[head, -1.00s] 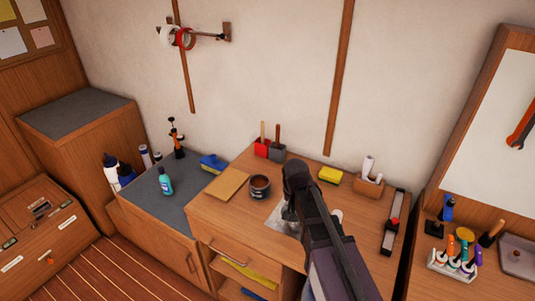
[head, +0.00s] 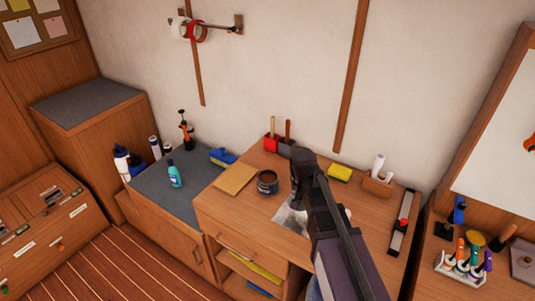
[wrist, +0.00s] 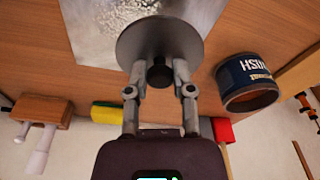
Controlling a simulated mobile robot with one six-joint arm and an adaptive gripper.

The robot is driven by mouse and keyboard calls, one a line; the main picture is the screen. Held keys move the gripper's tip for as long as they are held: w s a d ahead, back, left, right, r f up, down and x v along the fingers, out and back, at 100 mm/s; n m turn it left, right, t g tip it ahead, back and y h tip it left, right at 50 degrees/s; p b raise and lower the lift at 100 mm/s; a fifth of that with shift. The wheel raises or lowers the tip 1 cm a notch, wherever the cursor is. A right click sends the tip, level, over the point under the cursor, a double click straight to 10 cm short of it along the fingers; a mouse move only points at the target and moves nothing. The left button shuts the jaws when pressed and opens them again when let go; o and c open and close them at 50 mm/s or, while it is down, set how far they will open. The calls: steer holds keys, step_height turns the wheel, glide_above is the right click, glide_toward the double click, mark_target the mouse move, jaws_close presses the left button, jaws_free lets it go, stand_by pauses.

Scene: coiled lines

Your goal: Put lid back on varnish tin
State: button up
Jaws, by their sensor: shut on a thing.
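The varnish tin (head: 267,183) stands open on the wooden workbench, dark brown inside, left of my arm. In the wrist view the tin (wrist: 248,82) is at the right, with a dark blue label and part of its lettering visible. My gripper (wrist: 158,72) is shut on the black knob of the grey round lid (wrist: 158,38). The lid is held apart from the tin, over or near a shiny crumpled sheet (wrist: 90,28). In the head view my arm mostly hides the lid, and its height above the bench is hard to tell.
A tan board (head: 235,179) lies left of the tin. Red and grey holders (head: 271,143) stand behind it. Bare bench lies between tin and sheet.

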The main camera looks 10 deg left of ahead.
steer(key=w+a+r+n+y+p, duration=0.1)
steer(key=w+a+r+n+p, duration=0.6)
steer(key=a, duration=0.6)
steer(key=shift+w+r+n+p, duration=0.4)
steer(key=shift+w+r+n, duration=0.25)
steer(key=shift+w+n, duration=0.4)
steer(key=shift+f, duration=0.2)
steer(key=shift+f+b, duration=3)
steer(key=shift+b, duration=0.2)
steer(key=shift+s, duration=0.1)
steer(key=shift+f, duration=0.2)
steer(key=o, duration=1)
steer(key=shift+c, duration=0.2)
